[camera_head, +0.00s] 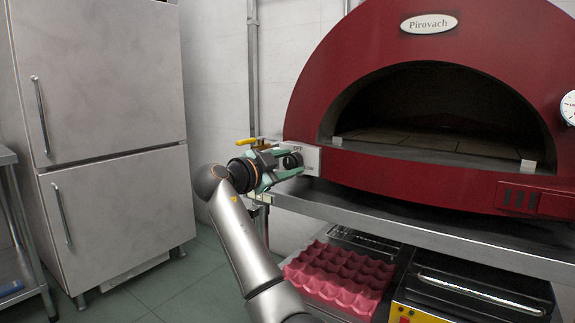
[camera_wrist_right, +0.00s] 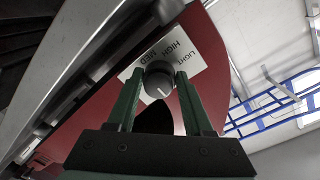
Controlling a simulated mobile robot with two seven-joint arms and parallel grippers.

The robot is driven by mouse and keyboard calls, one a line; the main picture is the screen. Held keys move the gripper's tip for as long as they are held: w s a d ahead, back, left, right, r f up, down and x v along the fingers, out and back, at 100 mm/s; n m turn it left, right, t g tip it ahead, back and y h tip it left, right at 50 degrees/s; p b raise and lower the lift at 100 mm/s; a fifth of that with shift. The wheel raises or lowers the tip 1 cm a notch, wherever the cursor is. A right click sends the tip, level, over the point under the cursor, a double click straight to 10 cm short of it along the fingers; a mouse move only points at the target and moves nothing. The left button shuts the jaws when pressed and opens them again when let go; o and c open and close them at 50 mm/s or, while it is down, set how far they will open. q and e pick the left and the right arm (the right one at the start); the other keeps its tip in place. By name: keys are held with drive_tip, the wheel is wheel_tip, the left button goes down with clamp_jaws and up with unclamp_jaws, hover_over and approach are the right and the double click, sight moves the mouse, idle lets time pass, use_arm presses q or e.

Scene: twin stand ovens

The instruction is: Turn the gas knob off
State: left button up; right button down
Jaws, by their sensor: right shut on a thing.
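The gas knob (camera_wrist_right: 158,79) is round and dark grey with a pale mark on its face, seen toward the lower right in the right wrist view. It sits on a white label plate (camera_head: 309,158) at the left of the red oven's front. "OFF" shows on the plate in the head view; "LIGHT", "HIGH" and "MED" show in the wrist view. My right gripper (camera_head: 287,164) is shut on the knob, its two green fingers on either side of it, also in the wrist view (camera_wrist_right: 159,82). The head view partly hides the knob. My left gripper is not in view.
The red oven (camera_head: 335,77) stands on a metal stand (camera_head: 420,221). A yellow-handled valve (camera_head: 247,142) on a pipe is just behind my right gripper. A pink egg tray (camera_head: 340,279) is below. A fridge (camera_head: 110,80) stands left, with open floor between.

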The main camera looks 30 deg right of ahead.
drive_tip(key=shift+r, duration=0.1)
idle(0.4)
drive_tip(key=shift+c, duration=1.5)
unclamp_jaws()
drive_tip(key=shift+a, duration=0.1)
drive_tip(key=p+v, duration=0.2)
drive_tip(key=v, duration=1)
drive_tip(key=shift+p, duration=0.35)
drive_tip(key=shift+s+a, duration=0.1)
